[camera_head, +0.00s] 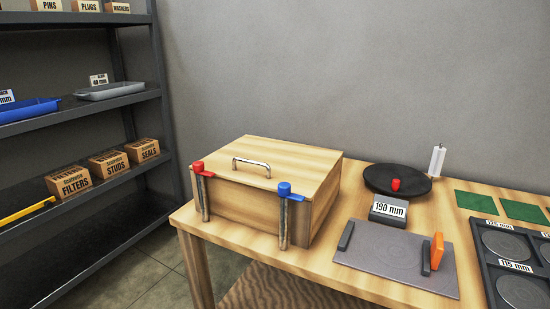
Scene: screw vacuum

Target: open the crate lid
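A wooden crate (246,208) stands at the left end of the wooden table. Its flat lid (290,160) is shut and carries a metal bar handle (251,166) near its front edge. A latch with a red knob (198,167) is at the front left corner. A latch with a blue knob (284,189) is at the front right. A metal rod hangs down the crate's front below each knob. Neither of my grippers shows in the head view.
A black round plate (397,181) with a red knob stands behind a "190 mm" sign (388,209). A grey board (385,256) with an orange block (437,250) lies right of the crate. A dark tray (490,262) and green pads (477,202) are further right. Shelving (85,103) stands left.

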